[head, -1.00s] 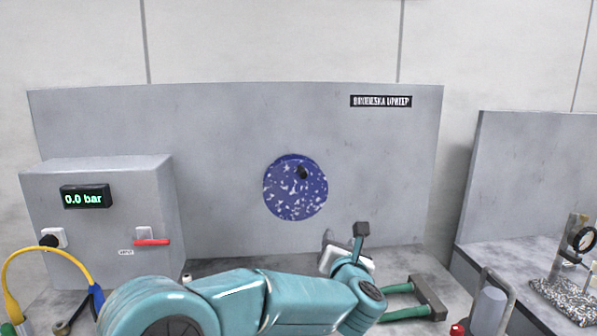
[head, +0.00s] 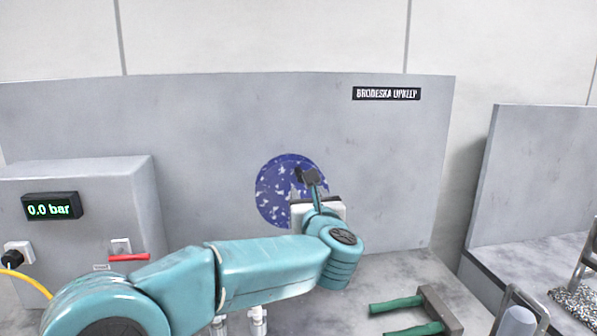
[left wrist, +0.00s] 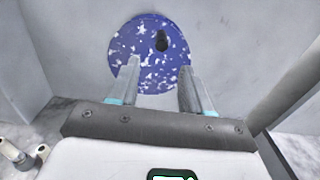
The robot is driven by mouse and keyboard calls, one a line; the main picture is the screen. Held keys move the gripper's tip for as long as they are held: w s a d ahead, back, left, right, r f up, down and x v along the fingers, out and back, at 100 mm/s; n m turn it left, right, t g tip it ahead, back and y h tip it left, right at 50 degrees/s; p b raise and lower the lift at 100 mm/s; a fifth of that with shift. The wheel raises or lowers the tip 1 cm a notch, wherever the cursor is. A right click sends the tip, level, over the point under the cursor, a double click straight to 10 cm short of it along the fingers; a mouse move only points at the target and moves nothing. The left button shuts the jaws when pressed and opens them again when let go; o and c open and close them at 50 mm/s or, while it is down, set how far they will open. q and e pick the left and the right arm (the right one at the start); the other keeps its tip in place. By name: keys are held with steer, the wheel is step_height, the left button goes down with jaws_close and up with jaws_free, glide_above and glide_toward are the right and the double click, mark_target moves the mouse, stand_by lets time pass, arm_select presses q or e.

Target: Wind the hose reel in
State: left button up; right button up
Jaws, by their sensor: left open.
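The hose reel is a round blue disc with white specks (head: 274,190) on the upright grey panel. It has a dark knob, which shows in the left wrist view (left wrist: 162,40) on the upper right of the disc (left wrist: 125,50). My left gripper (left wrist: 158,85) is open and empty, its two fingers pointing at the disc, with the knob ahead between them and apart from them. In the head view my left wrist covers the lower right of the disc. My right gripper is in neither view.
A grey box with a 0.0 bar display (head: 50,208) and a red lever (head: 128,257) stands at the left. A yellow hose (head: 25,280) runs beside it. A green-handled item (head: 400,305) lies on the bench at right. The panel above the disc is clear.

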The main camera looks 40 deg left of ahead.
mark_target(299, 171)
arm_select(q)
steer(key=p+x, duration=0.5)
steer(key=x, duration=0.7)
steer(key=shift+w+a+f, duration=0.15)
steer(key=shift+w+a, duration=0.1)
steer(key=shift+w, duration=0.1)
steer(key=shift+w+a+f, duration=0.1)
steer(key=shift+w+a, duration=0.15)
steer(key=shift+w, duration=0.05)
steer(key=shift+a, duration=0.1)
steer(key=shift+s, duration=0.1)
steer(key=shift+a, duration=0.1)
steer(key=shift+w, duration=0.2)
steer(key=c, duration=0.4)
jaws_close()
